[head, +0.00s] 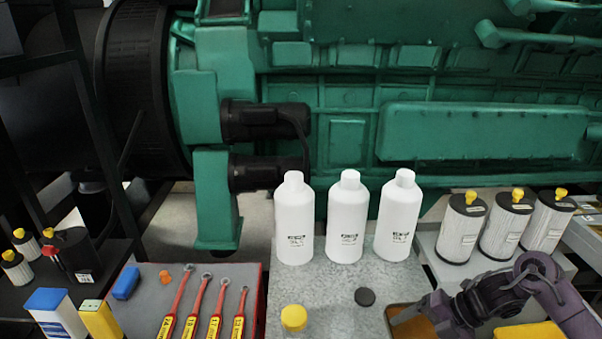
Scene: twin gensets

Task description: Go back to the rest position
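My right arm comes in from the lower right. Its gripper (412,313) is low at the front, over or beside a brown-orange surface (400,333) on the right part of the grey bench. The fingers are small and partly cut by the lower edge, so I cannot tell whether they are open or shut. I see nothing clearly held in them. My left gripper and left arm are not in view.
Filters (507,222) stand right. Red wrenches (206,305) lie left. A green genset (480,130) fills the back.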

